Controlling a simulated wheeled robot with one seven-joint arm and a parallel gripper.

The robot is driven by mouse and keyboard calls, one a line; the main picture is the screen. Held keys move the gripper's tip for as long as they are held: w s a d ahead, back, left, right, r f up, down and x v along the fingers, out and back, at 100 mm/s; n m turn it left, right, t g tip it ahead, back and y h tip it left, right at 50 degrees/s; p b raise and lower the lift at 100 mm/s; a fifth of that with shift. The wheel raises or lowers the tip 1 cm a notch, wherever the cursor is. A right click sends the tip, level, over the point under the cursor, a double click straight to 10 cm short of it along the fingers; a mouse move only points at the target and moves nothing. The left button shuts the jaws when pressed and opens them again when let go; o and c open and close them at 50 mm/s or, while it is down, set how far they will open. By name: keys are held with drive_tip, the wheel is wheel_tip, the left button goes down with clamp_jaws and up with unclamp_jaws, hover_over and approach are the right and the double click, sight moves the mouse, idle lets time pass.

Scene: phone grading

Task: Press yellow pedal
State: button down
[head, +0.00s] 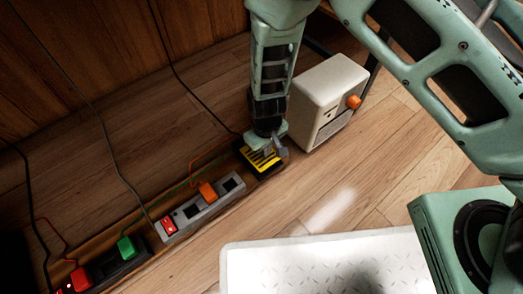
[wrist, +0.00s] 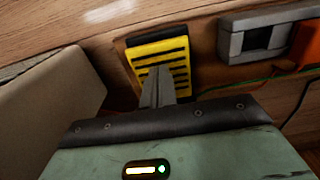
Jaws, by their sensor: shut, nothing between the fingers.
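The yellow pedal (head: 262,159) has black stripes and a dark base, and sits on the wooden floor strip. In the head view my gripper (head: 270,150) is right over it and hides part of it. In the wrist view the pedal (wrist: 160,62) is ahead of my gripper (wrist: 158,80), whose closed fingertips overlap its lower part. The fingers are shut with nothing between them. I cannot tell whether the tips touch the pedal or hover just above it.
A cream box (head: 328,98) with an orange plug stands just right of the pedal. A grey power strip (head: 204,208) with an orange plug lies to the left, and a black strip (head: 112,264) with red and green plugs lies beyond it. Cables run up the wooden wall.

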idle(0.7)
drive_tip(key=shift+f+b, duration=0.65)
drive_tip(key=shift+f, duration=0.8)
drive_tip(key=shift+r, duration=0.2)
wheel_tip(320, 180, up, 8)
drive_tip(key=p, duration=0.8)
